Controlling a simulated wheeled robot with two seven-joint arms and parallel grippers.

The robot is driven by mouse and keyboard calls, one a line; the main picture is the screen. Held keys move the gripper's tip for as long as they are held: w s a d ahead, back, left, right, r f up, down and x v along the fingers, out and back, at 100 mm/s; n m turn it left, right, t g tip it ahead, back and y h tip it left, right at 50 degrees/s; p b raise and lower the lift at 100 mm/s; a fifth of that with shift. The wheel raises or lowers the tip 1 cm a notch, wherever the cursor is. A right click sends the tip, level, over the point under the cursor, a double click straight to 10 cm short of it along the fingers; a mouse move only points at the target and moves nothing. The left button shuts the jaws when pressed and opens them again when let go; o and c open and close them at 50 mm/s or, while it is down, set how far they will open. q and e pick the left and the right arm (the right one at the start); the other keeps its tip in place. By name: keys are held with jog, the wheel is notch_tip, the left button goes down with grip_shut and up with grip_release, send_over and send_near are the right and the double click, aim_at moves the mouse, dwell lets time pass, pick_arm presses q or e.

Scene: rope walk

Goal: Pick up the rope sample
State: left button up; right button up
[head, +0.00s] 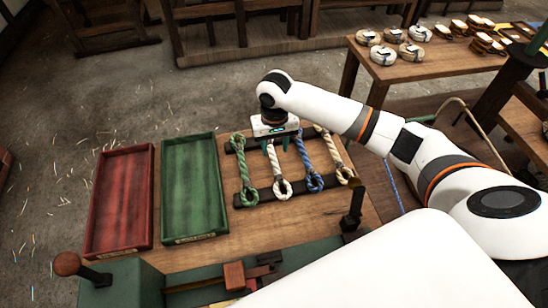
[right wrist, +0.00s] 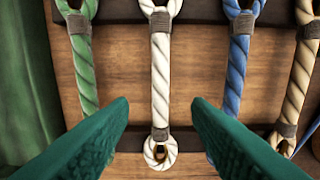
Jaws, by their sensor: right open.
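Several rope samples with looped, bound ends lie side by side across two dark bars on the wooden table. From the left they are a green rope (head: 241,168), a white rope (head: 274,167), a blue rope (head: 305,160) and a tan rope (head: 333,153). My right gripper (head: 277,143) is open and empty above the rack, over the white rope. In the right wrist view, the white rope (right wrist: 160,80) runs between my two green fingers (right wrist: 160,110), with the green rope (right wrist: 82,65) and blue rope (right wrist: 237,70) outside them. My left gripper is out of view.
A red tray (head: 121,200) and a green tray (head: 193,188) lie left of the ropes, both empty. A dark upright post (head: 353,210) stands at the front right of the rack. A bench at the back right holds several rope coils (head: 383,55).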

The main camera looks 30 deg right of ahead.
aim_at(275, 161)
jog(key=shift+w+f+p, duration=0.1)
jog(key=shift+f+p, duration=0.4)
jog(key=shift+f, duration=2.55)
grip_shut()
